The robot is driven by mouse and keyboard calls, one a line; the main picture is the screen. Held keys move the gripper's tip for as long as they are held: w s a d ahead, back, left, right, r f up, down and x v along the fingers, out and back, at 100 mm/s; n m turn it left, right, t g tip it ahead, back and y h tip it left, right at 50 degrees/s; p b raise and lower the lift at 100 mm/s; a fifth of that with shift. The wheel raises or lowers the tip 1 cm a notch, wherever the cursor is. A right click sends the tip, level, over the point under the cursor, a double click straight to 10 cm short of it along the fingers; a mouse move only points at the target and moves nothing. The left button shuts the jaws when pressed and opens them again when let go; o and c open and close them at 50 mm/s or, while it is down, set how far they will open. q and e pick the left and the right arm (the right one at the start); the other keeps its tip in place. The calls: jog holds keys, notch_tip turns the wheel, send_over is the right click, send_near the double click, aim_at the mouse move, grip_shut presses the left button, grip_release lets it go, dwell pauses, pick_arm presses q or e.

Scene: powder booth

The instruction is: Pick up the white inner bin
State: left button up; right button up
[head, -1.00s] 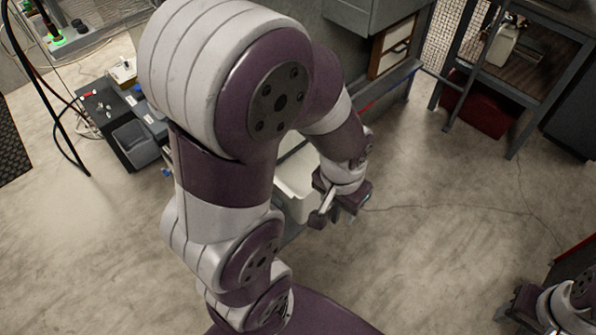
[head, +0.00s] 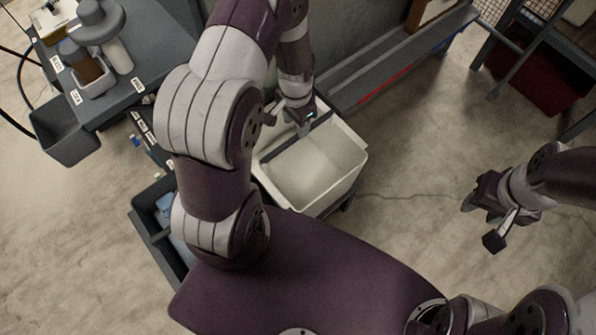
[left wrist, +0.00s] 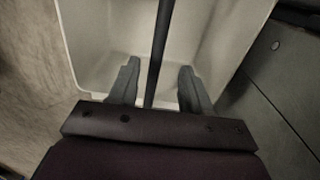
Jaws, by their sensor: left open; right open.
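The white inner bin (head: 318,172) is an open-topped, rounded box standing low in front of my base in the head view. A thin dark bar (left wrist: 161,45) crosses its opening. My left gripper (head: 301,127) points down at the far part of the bin, by the bar. In the left wrist view its two fingers (left wrist: 160,68) are apart, with the bar between them and the pale bin walls (left wrist: 95,45) around; I cannot tell whether they touch it. My right gripper (head: 480,222) is open and empty over the floor at the right.
A grey labelled cart (head: 150,60) with jars stands at the upper left. A dark bin (head: 165,235) holding something blue is left of the white bin. A grey ledge (head: 400,60) runs behind it. A red box (head: 545,80) is at the upper right. Floor at the right is clear.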

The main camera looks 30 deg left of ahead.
pick_arm(q)
notch_tip(320, 180, down, 3)
jog(key=shift+w+a+f, duration=0.1)
jog(key=shift+w, duration=0.05)
jog(key=f, duration=0.1)
jog(key=f+b, duration=0.1)
jog(key=f, duration=0.1)
jog(key=f+b, duration=0.1)
jog(key=f, duration=0.1)
jog(key=shift+d+f, duration=0.1)
jog(key=shift+d, duration=0.25)
grip_shut()
